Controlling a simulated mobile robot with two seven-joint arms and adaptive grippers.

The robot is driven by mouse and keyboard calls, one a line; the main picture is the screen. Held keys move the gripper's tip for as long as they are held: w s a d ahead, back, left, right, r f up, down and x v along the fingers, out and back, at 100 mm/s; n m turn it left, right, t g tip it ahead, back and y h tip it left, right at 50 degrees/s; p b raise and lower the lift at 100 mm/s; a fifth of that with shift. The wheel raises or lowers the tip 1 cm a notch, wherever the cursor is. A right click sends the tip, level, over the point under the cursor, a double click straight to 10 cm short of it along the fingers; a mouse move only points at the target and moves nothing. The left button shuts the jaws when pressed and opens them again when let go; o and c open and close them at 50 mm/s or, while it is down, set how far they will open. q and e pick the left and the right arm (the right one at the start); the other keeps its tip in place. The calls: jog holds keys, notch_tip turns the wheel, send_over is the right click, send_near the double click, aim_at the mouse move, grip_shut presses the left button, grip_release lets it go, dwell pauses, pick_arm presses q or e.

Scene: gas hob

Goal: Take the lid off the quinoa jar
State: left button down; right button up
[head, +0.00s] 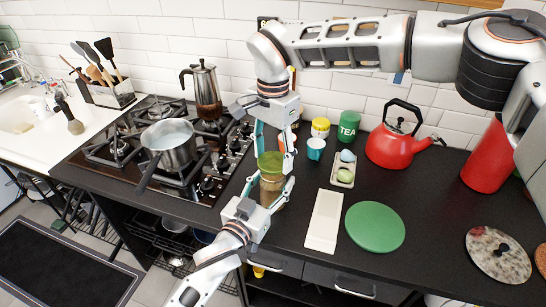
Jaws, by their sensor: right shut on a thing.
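The quinoa jar (271,184), with brownish contents, stands on the dark counter just right of the hob. Its green lid (270,162) is on or right at its top; I cannot see a gap between them. My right gripper (272,158) comes down from above and is shut on the lid, with one finger on each side. My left gripper (270,184) reaches up from below, its fingers on either side of the jar's body. I cannot tell whether they press on the glass. The fingers partly hide the jar.
The gas hob (110,158) with a saucepan (170,150) and moka pot (206,92) is to the left. A blue mug (316,149), tea tin (349,126), red kettle (392,148), white board (324,220) and green round board (375,226) are to the right.

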aim_at(273, 161)
pick_arm(q)
jog(key=shift+f, duration=0.1)
pick_arm(e)
jog(key=shift+r, duration=1.55)
pick_arm(q)
jog(key=c, duration=0.8)
grip_release()
jog(key=shift+c, duration=0.2)
